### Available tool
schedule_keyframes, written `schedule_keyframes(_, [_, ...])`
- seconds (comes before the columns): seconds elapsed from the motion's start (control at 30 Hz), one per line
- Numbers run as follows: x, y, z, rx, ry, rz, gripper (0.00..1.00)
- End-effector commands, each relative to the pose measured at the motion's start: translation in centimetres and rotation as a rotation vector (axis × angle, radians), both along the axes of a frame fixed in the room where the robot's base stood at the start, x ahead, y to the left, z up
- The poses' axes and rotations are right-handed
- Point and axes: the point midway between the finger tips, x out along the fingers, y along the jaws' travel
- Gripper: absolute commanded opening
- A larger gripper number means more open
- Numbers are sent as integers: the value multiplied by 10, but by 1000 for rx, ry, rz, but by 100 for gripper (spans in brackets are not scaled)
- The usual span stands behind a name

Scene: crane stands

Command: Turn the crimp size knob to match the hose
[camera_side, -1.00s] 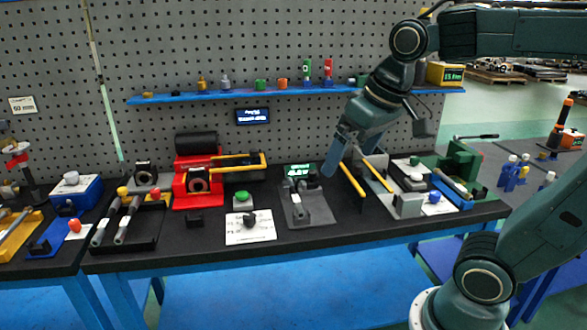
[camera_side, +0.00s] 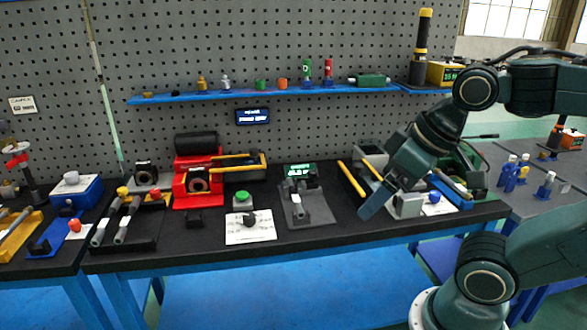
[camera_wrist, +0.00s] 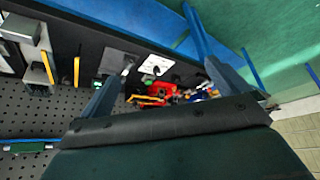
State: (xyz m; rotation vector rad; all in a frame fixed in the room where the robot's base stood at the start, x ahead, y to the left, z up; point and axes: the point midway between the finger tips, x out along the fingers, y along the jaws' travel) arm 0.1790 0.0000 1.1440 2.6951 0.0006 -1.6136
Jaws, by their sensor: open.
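A small black knob (camera_side: 249,219) sits on a white printed card (camera_side: 262,235) near the front of the black bench. In the wrist view the white card (camera_wrist: 154,66) shows between my fingers, farther off. The red crimping machine (camera_side: 184,185) with a dark round opening stands behind and left of the card. Grey hose-like pieces (camera_side: 126,220) lie on a black stand at left; I cannot tell which hose is meant. My gripper (camera_side: 368,208) is right of the knob, above the bench's front edge, touching nothing. Its fingers (camera_wrist: 163,70) are spread wide and empty.
A green button box (camera_side: 242,200) stands behind the card. A grey fixture (camera_side: 293,208) with a small green display (camera_side: 299,170) stands between knob and gripper. Yellow bars (camera_side: 351,179) and a grey block (camera_side: 405,205) are near my gripper. A blue shelf (camera_side: 220,97) runs behind.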

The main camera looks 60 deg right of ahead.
Motion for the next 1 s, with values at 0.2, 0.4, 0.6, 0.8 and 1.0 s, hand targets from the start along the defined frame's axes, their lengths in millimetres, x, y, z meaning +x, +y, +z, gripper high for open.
schedule_keyframes(0.2, [0,0,0,0,0,-1,100])
schedule_keyframes(0.4, [0,0,0,0,0,-1,100])
schedule_keyframes(0.6, [1,0,1,1,1,-3,74])
schedule_keyframes(0.8, [12,-1,8,11,18,-25,56])
schedule_keyframes(1.0, [41,-3,21,34,60,-83,56])
